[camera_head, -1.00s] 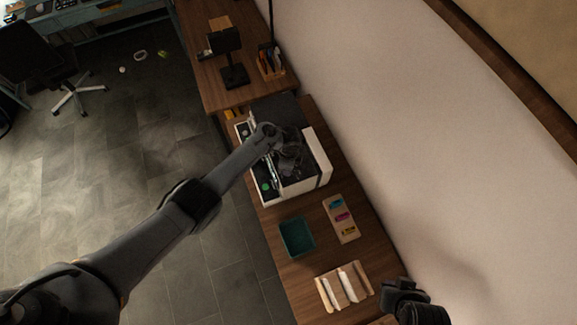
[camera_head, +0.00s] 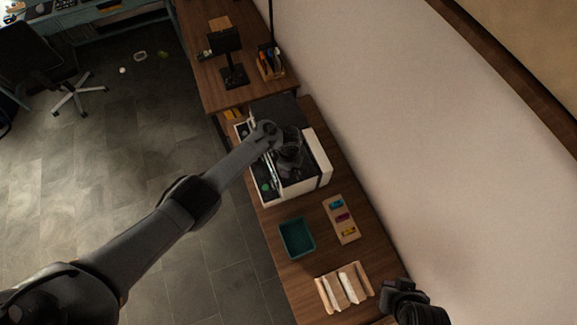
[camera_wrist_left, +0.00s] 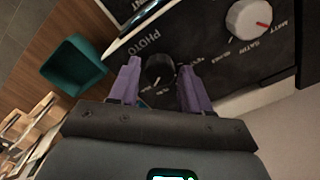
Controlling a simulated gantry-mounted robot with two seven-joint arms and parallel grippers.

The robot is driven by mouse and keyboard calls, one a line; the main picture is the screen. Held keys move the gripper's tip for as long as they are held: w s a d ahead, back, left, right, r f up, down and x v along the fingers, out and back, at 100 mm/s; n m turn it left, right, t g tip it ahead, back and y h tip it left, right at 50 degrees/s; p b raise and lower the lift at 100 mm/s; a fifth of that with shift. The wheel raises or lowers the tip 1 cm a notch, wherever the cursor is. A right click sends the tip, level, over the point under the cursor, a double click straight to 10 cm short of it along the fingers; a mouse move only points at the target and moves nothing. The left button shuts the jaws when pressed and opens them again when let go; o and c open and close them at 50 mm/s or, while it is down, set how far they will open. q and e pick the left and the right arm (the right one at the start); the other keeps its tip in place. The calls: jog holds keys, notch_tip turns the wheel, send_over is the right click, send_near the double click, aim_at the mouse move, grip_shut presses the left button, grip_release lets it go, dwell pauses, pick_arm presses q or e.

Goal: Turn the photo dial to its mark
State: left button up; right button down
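The photo dial (camera_wrist_left: 158,68) is a dark round knob beside the white word PHOTO on a black panel in the left wrist view. A white mark line shows close to its rim. My left gripper (camera_wrist_left: 160,72) is open, with one purple finger on each side of the dial and gaps that look visible. Whether the fingers touch it is unclear. In the head view my left gripper (camera_head: 289,155) is over the white and black printer (camera_head: 318,160), and the dial is hidden there. My right gripper (camera_head: 402,290) is at the bottom right, its fingers not clear.
A white dial (camera_wrist_left: 250,18) with a red pointer sits near MATT and SATIN labels. A teal bin (camera_head: 297,238), a tray of coloured cartridges (camera_head: 341,218) and a wooden holder with white items (camera_head: 345,287) stand on the table. A black stand (camera_head: 234,75) is farther back.

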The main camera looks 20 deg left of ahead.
pick_arm(q)
jog(key=shift+o, duration=0.8)
notch_tip(320, 180, up, 11)
jog(key=p, duration=0.3)
jog(key=shift+p, duration=0.3)
jog(key=shift+f, duration=0.15)
